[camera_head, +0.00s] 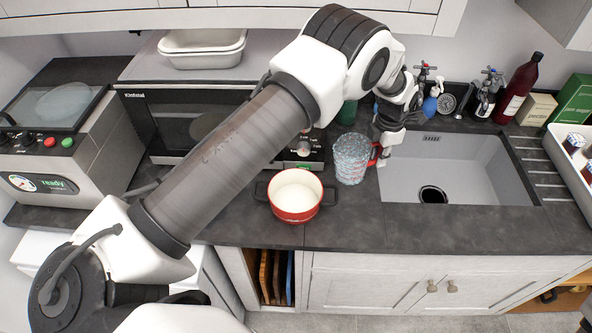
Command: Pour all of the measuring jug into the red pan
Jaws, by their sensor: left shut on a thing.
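The clear measuring jug (350,160) is upright with its red handle on its right side, beside the sink. It looks to be on the dark counter or just above it; I cannot tell which. Its contents are not clear to see. The red pan (295,198) stands on the counter to the left of the jug and nearer the front edge; its inside is pale, with dark handles on its sides. My left gripper (378,158) is at the jug's right side, shut on its red handle. My right gripper is not in view.
The sink (455,165) with a dark drain is right of the jug. A microwave (190,125) with white tubs on top stands behind the pan. Bottles, including a dark red one (518,88), and boxes line the back right. Counter in front of the jug is clear.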

